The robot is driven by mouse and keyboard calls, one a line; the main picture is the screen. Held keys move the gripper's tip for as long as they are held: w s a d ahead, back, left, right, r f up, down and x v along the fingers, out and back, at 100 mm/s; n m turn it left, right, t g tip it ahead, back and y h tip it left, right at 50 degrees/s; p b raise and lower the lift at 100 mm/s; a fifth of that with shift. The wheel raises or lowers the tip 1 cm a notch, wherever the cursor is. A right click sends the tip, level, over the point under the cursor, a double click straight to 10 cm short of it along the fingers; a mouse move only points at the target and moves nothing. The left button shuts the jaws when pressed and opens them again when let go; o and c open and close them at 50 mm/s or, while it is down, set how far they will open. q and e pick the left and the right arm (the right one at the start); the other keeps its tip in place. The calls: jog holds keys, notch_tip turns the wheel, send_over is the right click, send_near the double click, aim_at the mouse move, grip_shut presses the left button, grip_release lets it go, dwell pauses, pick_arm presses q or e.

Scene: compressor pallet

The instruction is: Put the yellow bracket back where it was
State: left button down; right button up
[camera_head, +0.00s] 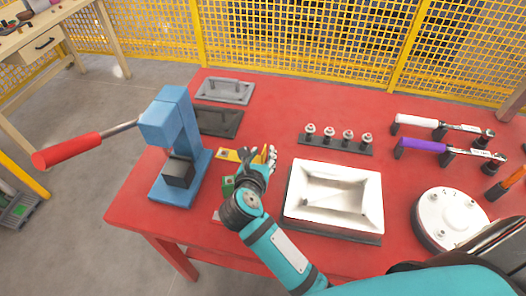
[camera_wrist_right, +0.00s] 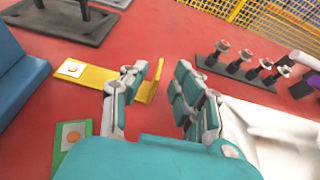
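The yellow bracket (camera_head: 229,155) lies on the red table, between the blue press and the white bin. In the right wrist view the yellow bracket (camera_wrist_right: 98,77) shows a flat plate with a pale square at its left end and an upright flange at its right end. My right gripper (camera_head: 260,156) is over the bracket's right end. In the wrist view the right gripper (camera_wrist_right: 160,88) has its fingers spread, the flange showing in the gap between them. The left finger hides part of the plate. I cannot tell whether a finger touches it. My left gripper is not in view.
A green plate (camera_wrist_right: 72,142) lies close by. The blue lever press (camera_head: 177,150) stands left, the white bin (camera_head: 333,197) right. A rack of several bolts (camera_head: 337,142) is behind the bin. Grey (camera_head: 225,91) and dark (camera_head: 218,122) trays lie at the back left.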

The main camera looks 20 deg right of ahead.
jog(key=v, duration=0.5)
jog(key=shift+s+b, duration=0.1)
jog(key=shift+b, duration=0.2)
jog(key=shift+a, duration=0.1)
